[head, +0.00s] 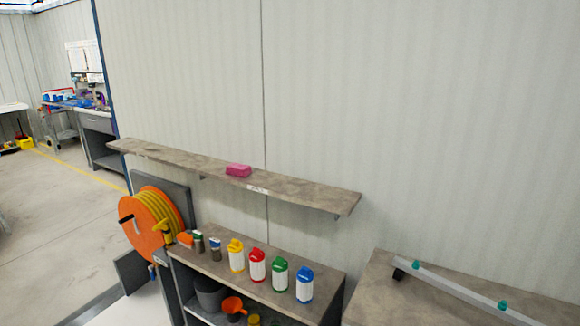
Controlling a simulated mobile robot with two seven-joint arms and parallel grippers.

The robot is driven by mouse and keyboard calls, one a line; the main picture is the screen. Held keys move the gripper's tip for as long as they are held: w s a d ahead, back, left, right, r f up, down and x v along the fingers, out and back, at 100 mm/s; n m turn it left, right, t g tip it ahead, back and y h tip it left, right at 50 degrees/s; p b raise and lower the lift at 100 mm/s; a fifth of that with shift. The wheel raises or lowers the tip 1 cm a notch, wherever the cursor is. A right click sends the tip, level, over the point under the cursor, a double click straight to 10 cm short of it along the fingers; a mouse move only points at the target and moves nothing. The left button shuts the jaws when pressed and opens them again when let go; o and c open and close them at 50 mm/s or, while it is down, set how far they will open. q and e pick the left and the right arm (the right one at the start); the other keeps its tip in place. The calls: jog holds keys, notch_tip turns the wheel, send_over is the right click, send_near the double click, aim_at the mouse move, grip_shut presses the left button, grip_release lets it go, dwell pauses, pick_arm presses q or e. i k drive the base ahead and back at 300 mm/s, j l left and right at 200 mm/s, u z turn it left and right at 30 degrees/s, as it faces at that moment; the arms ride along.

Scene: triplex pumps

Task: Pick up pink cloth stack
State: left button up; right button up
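The pink cloth stack (238,170) is a small bright pink block. It lies on the long wall shelf (300,195), near the shelf's middle and above a small white label (258,189) on its front edge. Nothing covers it. Neither of my grippers shows in the head view.
Below stands a shelf unit (262,290) with yellow, red, green and blue capped bottles (257,266) on top. An orange hose reel (150,222) stands at its left. A counter (400,300) with a grey bar is at right. Open floor (60,210) lies far left.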

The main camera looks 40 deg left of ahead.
aim_at(242, 170)
jog(key=u, duration=1.75)
